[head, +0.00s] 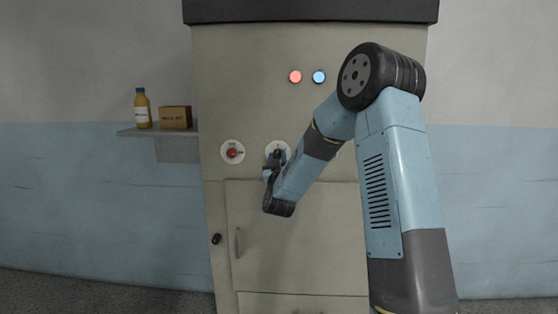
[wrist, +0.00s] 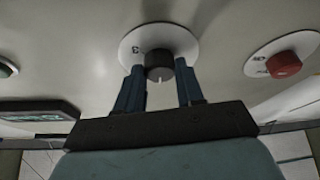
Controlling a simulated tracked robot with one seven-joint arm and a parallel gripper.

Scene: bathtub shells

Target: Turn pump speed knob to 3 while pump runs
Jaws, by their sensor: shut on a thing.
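The pump speed knob (wrist: 158,66) is a dark round knob on a white dial plate (wrist: 177,38) on the cabinet front. A white pointer line on it points toward the lower edge of the wrist view. A dark mark, perhaps a digit, shows on the plate's left part. My gripper (wrist: 160,74) has one blue finger on each side of the knob and is shut on it. In the head view, my gripper (head: 276,158) is at the dial plate (head: 277,146) and mostly hides the knob.
A red knob (head: 232,153) on a white plate is left of the dial. A red lamp (head: 295,77) and a blue lamp (head: 319,77) appear lit above. A shelf (head: 160,132) at left holds a bottle (head: 142,110) and a box (head: 175,117). A door handle (head: 238,243) is below.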

